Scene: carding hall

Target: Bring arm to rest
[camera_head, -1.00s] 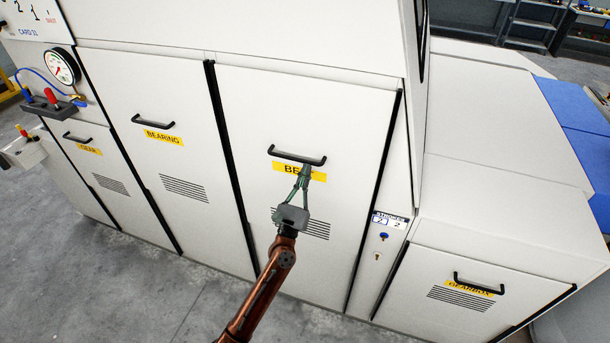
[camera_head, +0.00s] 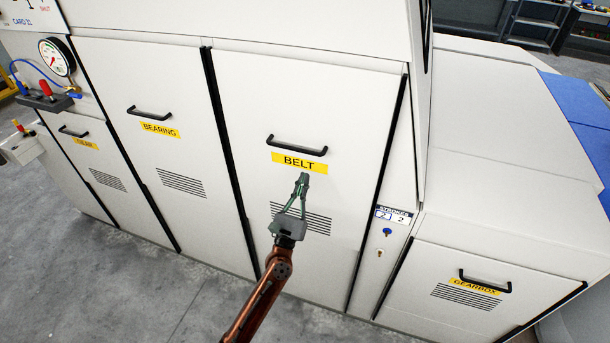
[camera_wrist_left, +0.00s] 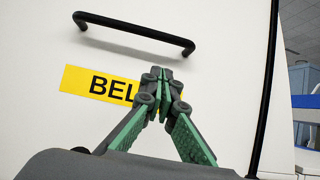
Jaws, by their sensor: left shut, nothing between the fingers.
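My left gripper (camera_head: 303,178) is shut and empty in front of the white belt door (camera_head: 330,110). Its fingertips show just below the yellow BELT label (camera_head: 300,163) in the head view. In the left wrist view the fingertips (camera_wrist_left: 162,75) meet and cover the end of the label (camera_wrist_left: 85,82). The black belt door handle (camera_head: 297,143) is above the label, clear of the fingers, and shows in the wrist view too (camera_wrist_left: 135,32). The belt door looks closed. My right gripper is in neither view.
To the left are the bearing door (camera_head: 150,150) and a smaller door. A pressure gauge (camera_head: 56,57) and a valve block (camera_head: 45,101) are at far left. The gearbox door (camera_head: 480,270) is at lower right. Grey floor (camera_head: 150,290) is open in front.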

